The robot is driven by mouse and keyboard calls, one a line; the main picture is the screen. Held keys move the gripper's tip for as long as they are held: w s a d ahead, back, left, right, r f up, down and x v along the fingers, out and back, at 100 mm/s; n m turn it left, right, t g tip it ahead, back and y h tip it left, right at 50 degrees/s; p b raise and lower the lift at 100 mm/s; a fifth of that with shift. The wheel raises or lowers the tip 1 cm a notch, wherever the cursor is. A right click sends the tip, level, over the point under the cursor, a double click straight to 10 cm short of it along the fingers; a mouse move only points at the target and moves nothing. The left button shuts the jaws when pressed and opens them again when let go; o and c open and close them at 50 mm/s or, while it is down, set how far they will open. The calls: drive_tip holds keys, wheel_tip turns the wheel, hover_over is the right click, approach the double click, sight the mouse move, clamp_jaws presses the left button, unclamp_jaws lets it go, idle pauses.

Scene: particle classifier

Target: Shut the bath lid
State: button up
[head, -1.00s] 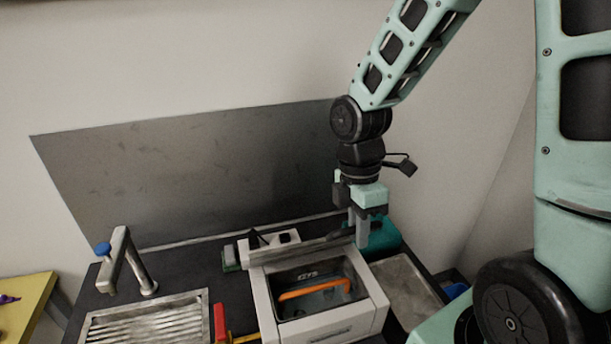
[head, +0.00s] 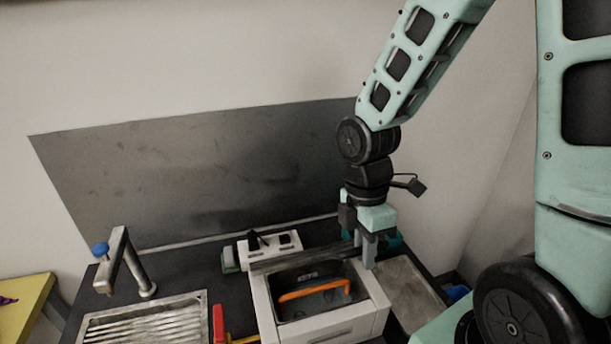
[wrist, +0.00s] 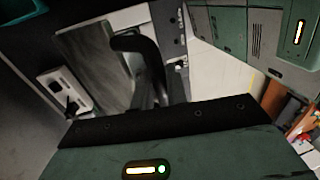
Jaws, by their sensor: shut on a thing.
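The bath (head: 372,312) is a white box with an open top in the head view. An orange handle (head: 312,290) shows inside it. The lid (head: 305,258) stands raised along the bath's rear edge, seen nearly edge-on as a dark bar. My gripper (head: 364,252) points down at the lid's right end and is shut on the lid's handle. In the wrist view a dark curved handle (wrist: 140,48) lies at the fingers, with the grey lid panel (wrist: 92,65) beside it. The fingers hide part of the grip.
A white control panel (head: 272,246) with a black knob is behind the bath. A metal tap (head: 128,258) and a ribbed drain tray (head: 150,322) are to the left. A red and yellow item (head: 221,325) lies beside the bath. A grey tray (head: 405,285) is to the right.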

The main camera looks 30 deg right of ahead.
drive_tip(key=s+f+b, duration=0.2)
drive_tip(key=b, duration=0.1)
drive_tip(key=shift+a+f+b, duration=0.2)
drive_tip(key=shift+b, duration=0.2)
drive_tip(key=shift+f, duration=0.1)
drive_tip(key=shift+s+a+f+b, duration=0.1)
drive_tip(key=shift+s+f+b, duration=0.55)
drive_tip(key=shift+b, duration=1.35)
drive_tip(key=shift+s+a+f+b, duration=0.1)
drive_tip(key=shift+s+f+b, duration=0.25)
drive_tip(key=shift+f+b, duration=1.05)
drive_tip(key=shift+r+b, duration=0.5)
drive_tip(key=shift+r, duration=0.1)
drive_tip(key=shift+f, duration=0.1)
